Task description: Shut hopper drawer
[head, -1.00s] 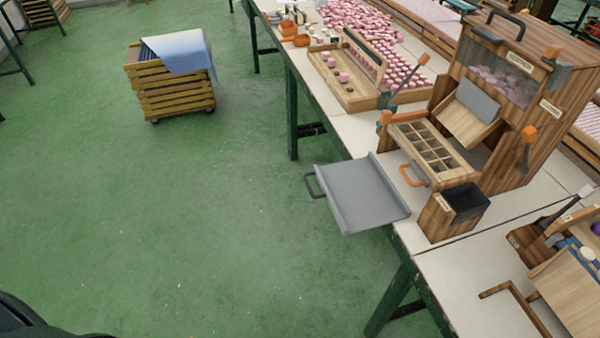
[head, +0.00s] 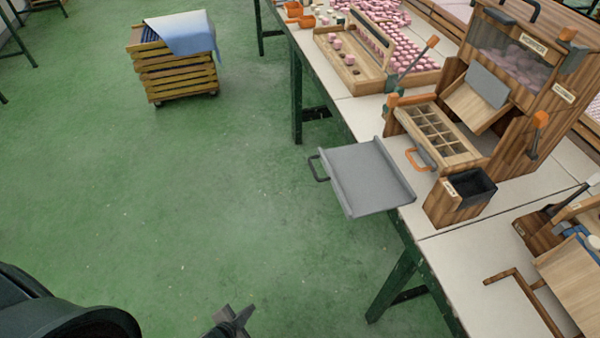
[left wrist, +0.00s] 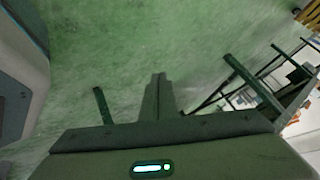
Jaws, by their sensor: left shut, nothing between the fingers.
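The wooden hopper (head: 552,100) stands on the table at the right, with pink pieces behind its clear front. At its lower front is a wooden divided tray (head: 462,163) with an orange handle (head: 418,160). A flat grey drawer-like tray (head: 362,178) with a dark handle (head: 318,168) sticks out past the table edge over the floor. I cannot tell which of these is called the drawer. My left gripper (head: 242,315) is low at the bottom edge, over the floor, well apart from both. In the left wrist view its fingers (left wrist: 158,82) are together and empty.
A small dark bin in a wooden box (head: 455,205) stands beside the divided tray. A wooden peg rack (head: 345,68) stands behind. A slatted crate cart (head: 175,68) with a blue cloth is on the floor. The green floor between is clear.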

